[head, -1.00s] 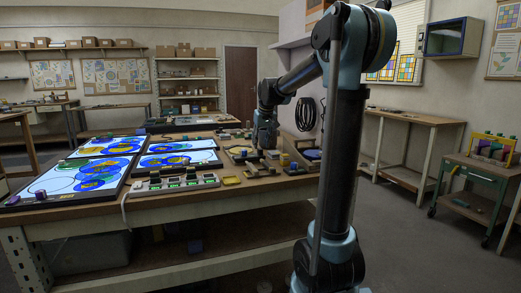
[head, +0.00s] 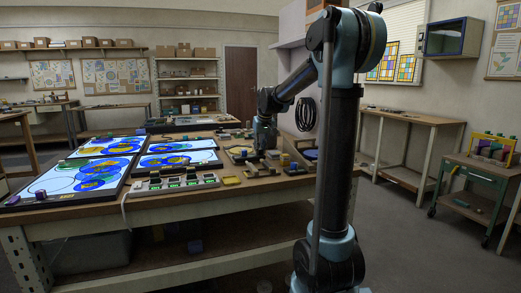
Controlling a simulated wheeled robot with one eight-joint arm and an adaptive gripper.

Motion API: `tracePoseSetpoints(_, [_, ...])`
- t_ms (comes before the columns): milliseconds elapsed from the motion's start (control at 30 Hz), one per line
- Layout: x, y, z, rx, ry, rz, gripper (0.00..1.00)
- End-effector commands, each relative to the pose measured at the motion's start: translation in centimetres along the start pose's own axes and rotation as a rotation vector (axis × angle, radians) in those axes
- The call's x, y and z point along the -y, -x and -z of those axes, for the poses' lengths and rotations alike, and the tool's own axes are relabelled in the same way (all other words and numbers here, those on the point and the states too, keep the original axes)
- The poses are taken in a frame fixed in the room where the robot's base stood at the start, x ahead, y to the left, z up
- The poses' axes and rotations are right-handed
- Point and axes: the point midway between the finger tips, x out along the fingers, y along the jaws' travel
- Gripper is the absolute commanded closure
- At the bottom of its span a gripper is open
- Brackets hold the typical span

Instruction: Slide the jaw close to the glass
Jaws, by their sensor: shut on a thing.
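My gripper (head: 264,151) is at the right part of the long workbench (head: 290,190), pointing down among small fixtures. It is shut on a small part there, which I take to be the jaw; the fingers and the part are too small and dark to make out clearly. A pale board or tray (head: 242,152) lies just left of my gripper. I cannot make out the glass apart from the small items around my gripper.
Lit panels with blue and yellow ring patterns (head: 80,180) cover the bench's left. A grey rack with green-lit slots (head: 172,185) and a yellow tray (head: 230,180) lie in front. Yellow blocks (head: 285,160) and dark fixtures crowd close to the right of my gripper.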

Motion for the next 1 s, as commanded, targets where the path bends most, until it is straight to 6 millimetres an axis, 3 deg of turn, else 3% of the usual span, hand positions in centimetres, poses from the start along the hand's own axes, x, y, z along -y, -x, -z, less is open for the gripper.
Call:
tracePoseSetpoints(400, [-0.1, -1.1, 2.8, 0.0, 0.0, -0.002, 1.0])
tracePoseSetpoints(667, [-0.1, -1.1, 2.8, 0.0, 0.0, -0.002, 1.0])
tracePoseSetpoints(700, [-0.1, -1.1, 2.8, 0.0, 0.0, -0.002, 0.77])
tracePoseSetpoints(767, [-0.1, -1.1, 2.8, 0.0, 0.0, -0.002, 0.63])
tracePoseSetpoints(1000, [-0.1, -1.1, 2.8, 0.0, 0.0, -0.001, 0.63])
